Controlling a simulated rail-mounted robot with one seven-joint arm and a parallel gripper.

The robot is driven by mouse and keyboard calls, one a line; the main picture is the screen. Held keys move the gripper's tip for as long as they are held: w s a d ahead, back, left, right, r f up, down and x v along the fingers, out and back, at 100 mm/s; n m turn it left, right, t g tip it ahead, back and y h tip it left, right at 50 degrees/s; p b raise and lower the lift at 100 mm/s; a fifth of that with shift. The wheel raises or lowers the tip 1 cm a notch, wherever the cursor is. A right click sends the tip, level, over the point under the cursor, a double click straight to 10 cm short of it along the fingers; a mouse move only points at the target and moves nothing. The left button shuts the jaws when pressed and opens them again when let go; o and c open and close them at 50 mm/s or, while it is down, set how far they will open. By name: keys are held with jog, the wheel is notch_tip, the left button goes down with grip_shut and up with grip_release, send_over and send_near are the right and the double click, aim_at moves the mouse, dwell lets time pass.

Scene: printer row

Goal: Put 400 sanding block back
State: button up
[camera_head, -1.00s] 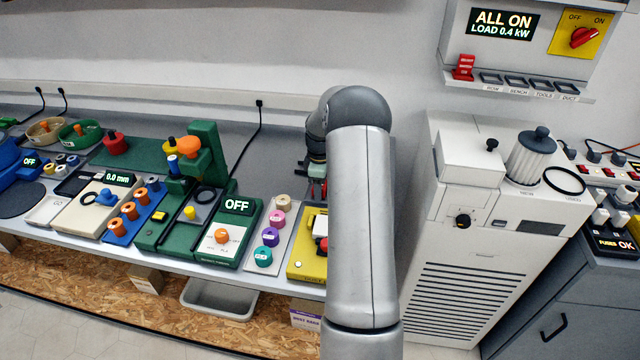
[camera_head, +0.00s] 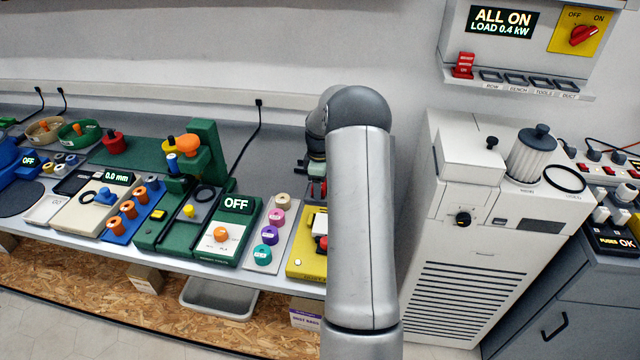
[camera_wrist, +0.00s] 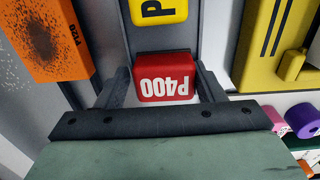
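The red sanding block marked P400 (camera_wrist: 166,88) sits between the two dark fingers of my gripper (camera_wrist: 164,72) in the wrist view, its label upside down. The fingers flank it closely on both sides; I cannot tell whether they press on it or leave a thin gap. A yellow block with a partly cut-off P label (camera_wrist: 158,10) lies just beyond it on a grey strip. An orange P120 block (camera_wrist: 45,40) lies to the left. In the head view my arm hides most of the gripper and the P400 block cannot be made out.
A yellow unit (camera_wrist: 270,45) stands right of the gripper in the wrist view. The head view shows a holder with coloured spools (camera_head: 270,236) left of my arm, a green OFF box (camera_head: 228,235) beyond, and a white filter cabinet (camera_head: 465,235) to the right.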

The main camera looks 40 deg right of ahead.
jog(key=shift+s+a+f, duration=0.15)
jog(key=shift+s+f, duration=0.05)
jog(key=shift+f, duration=0.2)
jog(key=shift+s+a+f, duration=0.15)
jog(key=shift+f, duration=0.2)
jog(key=shift+r+p, duration=0.3)
notch_tip(320, 180, up, 13)
jog(key=b, duration=0.1)
jog(key=s+a+r+m, duration=0.1)
jog(key=a+r, duration=0.2)
jog(key=a, duration=0.5)
jog(key=s+a+r+m, duration=0.25)
jog(key=s+a, duration=0.45)
jog(key=a, duration=0.5)
jog(key=s+a+f+m, duration=0.1)
jog(key=s+a+m, duration=0.1)
jog(key=s+a, duration=0.4)
jog(key=s+a+f+m, duration=0.2)
jog(key=s+a, duration=0.5)
jog(key=s, duration=0.7)
jog(key=shift+s+a+f+m, duration=0.2)
jog(key=shift+m, duration=0.15)
jog(key=shift+d, duration=0.1)
